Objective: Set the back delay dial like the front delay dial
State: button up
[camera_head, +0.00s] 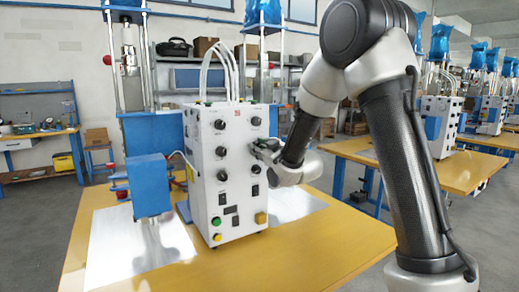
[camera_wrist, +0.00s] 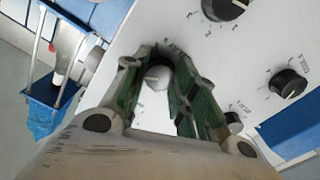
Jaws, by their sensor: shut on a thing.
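The white control box (camera_head: 205,165) stands upright on the yellow table, with dials in two columns on its front. My gripper (camera_head: 263,150) reaches in from the right at the middle of the right column. In the wrist view my gripper (camera_wrist: 161,68) is shut around a dial (camera_wrist: 157,78) with a light grey face; its fingers hide its sides and pointer. Other black dials show nearby, one at the top (camera_wrist: 225,7) and one at the right (camera_wrist: 288,83). The left column has an upper dial (camera_head: 220,124). Labels are too small to tell front delay from back delay.
Green, yellow and black buttons (camera_head: 216,222) sit low on the box. A blue press part (camera_head: 150,185) stands left of it. Hoses (camera_head: 222,62) rise from its top. The yellow table (camera_head: 320,245) is clear at the front right.

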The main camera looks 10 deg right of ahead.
jog(key=n, duration=0.5)
jog(key=shift+f+n, duration=0.1)
jog(key=shift+n, duration=0.3)
dwell(0.4)
jog(key=o, duration=1)
jog(key=shift+o, duration=0.2)
jog(key=v, duration=0.7)
jog(key=shift+s, duration=0.25)
jog(key=shift+d, duration=0.1)
